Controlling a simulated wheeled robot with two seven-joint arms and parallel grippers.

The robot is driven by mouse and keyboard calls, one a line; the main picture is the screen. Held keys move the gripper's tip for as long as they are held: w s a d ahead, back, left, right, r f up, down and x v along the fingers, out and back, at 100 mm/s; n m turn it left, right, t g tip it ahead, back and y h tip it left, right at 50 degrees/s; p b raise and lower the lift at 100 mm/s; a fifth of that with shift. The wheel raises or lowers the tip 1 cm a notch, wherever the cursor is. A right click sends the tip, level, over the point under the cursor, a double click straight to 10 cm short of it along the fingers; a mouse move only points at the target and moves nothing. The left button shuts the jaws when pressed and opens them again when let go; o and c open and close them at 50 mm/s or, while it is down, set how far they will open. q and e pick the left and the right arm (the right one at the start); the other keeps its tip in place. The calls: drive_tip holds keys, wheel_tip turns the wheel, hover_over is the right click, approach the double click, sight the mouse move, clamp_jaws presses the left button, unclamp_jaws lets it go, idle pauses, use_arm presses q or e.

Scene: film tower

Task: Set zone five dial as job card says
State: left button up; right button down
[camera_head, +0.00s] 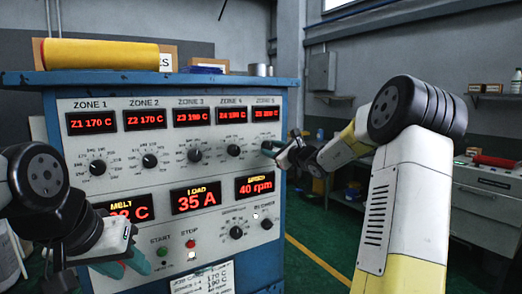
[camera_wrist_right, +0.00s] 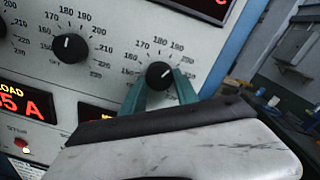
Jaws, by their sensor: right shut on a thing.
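The zone five dial (camera_wrist_right: 159,74) is a black knob on the white panel, below the Z5 readout (camera_head: 265,113), whose digits are too small to read surely. My right gripper (camera_head: 274,149) is at this dial, its green fingers on either side of the knob in the right wrist view. The knob's white mark points to the upper right. The job card (camera_head: 202,278) is at the bottom of the panel, cut off by the frame; only part of its print is legible. My left gripper (camera_head: 124,266) is empty, low in front of the panel, with its green fingertips apart.
The zone four dial (camera_head: 233,150) is just left of my right gripper. Below are the load readout (camera_head: 195,197), a green start button (camera_head: 163,252) and a red stop button (camera_head: 191,255). A yellow roll (camera_head: 100,53) lies on the cabinet top. A bench stands at the right.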

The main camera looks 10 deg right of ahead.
drive_tip(key=shift+n, duration=0.9)
drive_tip(key=c, duration=0.9)
unclamp_jaws()
drive_tip(key=v, duration=0.8)
